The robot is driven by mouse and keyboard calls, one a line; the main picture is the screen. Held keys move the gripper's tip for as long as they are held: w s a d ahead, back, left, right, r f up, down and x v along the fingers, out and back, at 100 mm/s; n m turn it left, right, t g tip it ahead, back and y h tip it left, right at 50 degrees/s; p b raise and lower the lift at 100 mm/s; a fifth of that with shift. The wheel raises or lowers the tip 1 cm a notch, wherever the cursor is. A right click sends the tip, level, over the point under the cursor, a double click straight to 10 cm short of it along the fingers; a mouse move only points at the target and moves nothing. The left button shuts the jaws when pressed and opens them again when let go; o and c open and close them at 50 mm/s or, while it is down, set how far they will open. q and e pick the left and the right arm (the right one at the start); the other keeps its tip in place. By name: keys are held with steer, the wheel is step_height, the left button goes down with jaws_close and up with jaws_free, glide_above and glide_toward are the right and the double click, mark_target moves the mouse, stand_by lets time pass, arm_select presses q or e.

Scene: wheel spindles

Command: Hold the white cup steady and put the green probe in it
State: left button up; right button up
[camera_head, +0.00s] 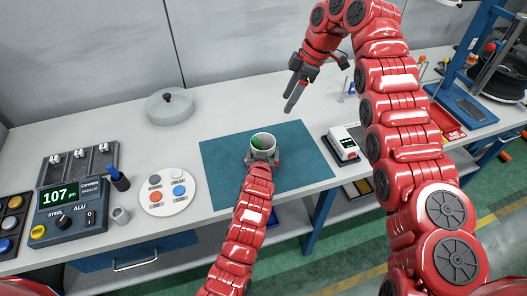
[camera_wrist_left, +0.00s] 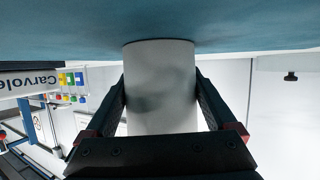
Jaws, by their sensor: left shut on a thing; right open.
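The white cup (camera_head: 263,141) stands upright on the blue-green mat (camera_head: 224,171) on the bench. My left gripper (camera_head: 262,158) is shut on the cup from the near side. In the left wrist view, the cup (camera_wrist_left: 160,88) sits between the two dark fingers, against the mat. A small bright green part, which looks like the green probe (camera_head: 256,143), shows inside the cup's mouth. The rest of it is hidden by the cup wall. My right gripper (camera_head: 291,101) is open and empty, above and to the right of the cup, pointing down.
A gauge box (camera_head: 66,211) reading 107 and a round plate with coloured discs (camera_head: 168,192) stand to the left. A grey round weight (camera_head: 170,106) is at the back. A small device (camera_head: 344,145) stands right of the mat. The mat around the cup is clear.

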arm_select(q)
steer(key=o, duration=1)
